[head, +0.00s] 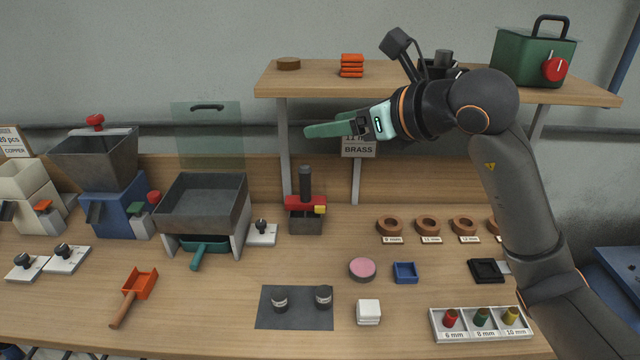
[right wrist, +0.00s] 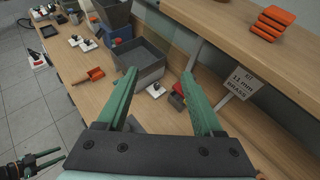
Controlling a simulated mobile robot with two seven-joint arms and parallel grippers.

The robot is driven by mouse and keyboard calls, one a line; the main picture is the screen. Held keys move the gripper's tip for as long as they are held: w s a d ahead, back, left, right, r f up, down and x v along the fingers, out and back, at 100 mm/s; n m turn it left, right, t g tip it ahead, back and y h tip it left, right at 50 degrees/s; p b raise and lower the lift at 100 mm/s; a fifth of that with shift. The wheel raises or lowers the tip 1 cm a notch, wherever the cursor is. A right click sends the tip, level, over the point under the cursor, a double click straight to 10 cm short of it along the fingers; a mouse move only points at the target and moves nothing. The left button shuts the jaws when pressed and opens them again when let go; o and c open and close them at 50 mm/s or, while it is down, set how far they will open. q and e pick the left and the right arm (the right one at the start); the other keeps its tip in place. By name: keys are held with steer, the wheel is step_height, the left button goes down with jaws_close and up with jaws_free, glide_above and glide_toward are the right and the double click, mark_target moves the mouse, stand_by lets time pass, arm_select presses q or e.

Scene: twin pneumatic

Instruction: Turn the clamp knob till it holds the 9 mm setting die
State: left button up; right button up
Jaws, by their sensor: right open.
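A small press (head: 305,200) with a dark upright post, a red collar and a yellow piece (head: 320,210) at its right stands mid-bench; it is partly visible in the right wrist view (right wrist: 177,96). I cannot tell for sure which part is the clamp knob. Brown ring dies lie in a row at the right; the leftmost (head: 390,226) has a label that seems to read 9 mm. My right gripper (head: 308,130) is open and empty, above and apart from the press. My left gripper (right wrist: 52,160) is open and empty, in the right wrist view only.
A shelf (head: 420,88) with orange blocks and a green box (head: 535,58) runs behind my right arm. A brass sign (head: 358,147) hangs below it. A grey hopper (head: 203,203) stands left of the press. A tray of coloured pegs (head: 480,336) sits front right.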

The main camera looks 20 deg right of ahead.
steer(key=s+a+f+n+g+y, duration=0.1)
steer(key=s+a+f+y, duration=0.1)
steer(key=f, duration=0.7)
steer(key=shift+a+n, duration=0.4)
steer(key=shift+a, duration=0.1)
